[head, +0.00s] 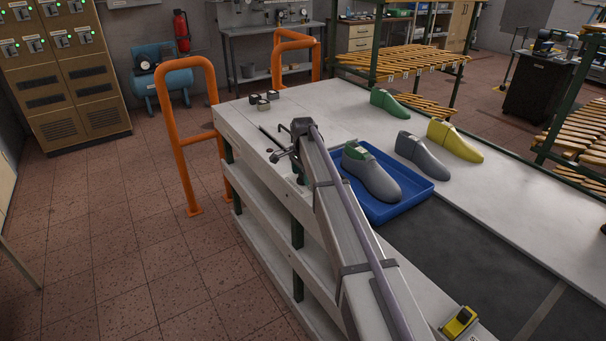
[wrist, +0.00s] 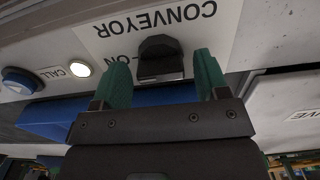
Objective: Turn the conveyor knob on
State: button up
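The black conveyor knob (wrist: 160,68) sits on a white panel marked "CONVEYOR", which appears upside down in the wrist view. Part of an "ON" mark shows beside the knob, partly covered by a finger. My gripper (wrist: 162,56) is open, with one green finger on each side of the knob. A gap shows between the knob and each finger, so they look apart. I cannot tell the knob's exact setting. In the head view my arm reaches along the table's left edge; the knob and fingertips cannot be made out there.
A blue button marked "CALL" (wrist: 18,80) and a lit round lamp (wrist: 80,68) are left of the knob. In the head view, a blue tray (head: 412,208) holding a grey last (head: 372,176) stands right of my arm. Orange rails (head: 185,130) stand beyond the table's left side.

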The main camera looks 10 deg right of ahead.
jog(key=shift+o, duration=0.2)
notch_tip(320, 180, up, 11)
jog(key=p, duration=1)
jog(key=shift+p, duration=0.4)
jog(key=shift+f, duration=0.1)
jog(key=s+n, duration=1.3)
jog(key=s, duration=2.7)
jog(key=shift+s+a+n, duration=0.2)
jog(key=shift+n, duration=0.2)
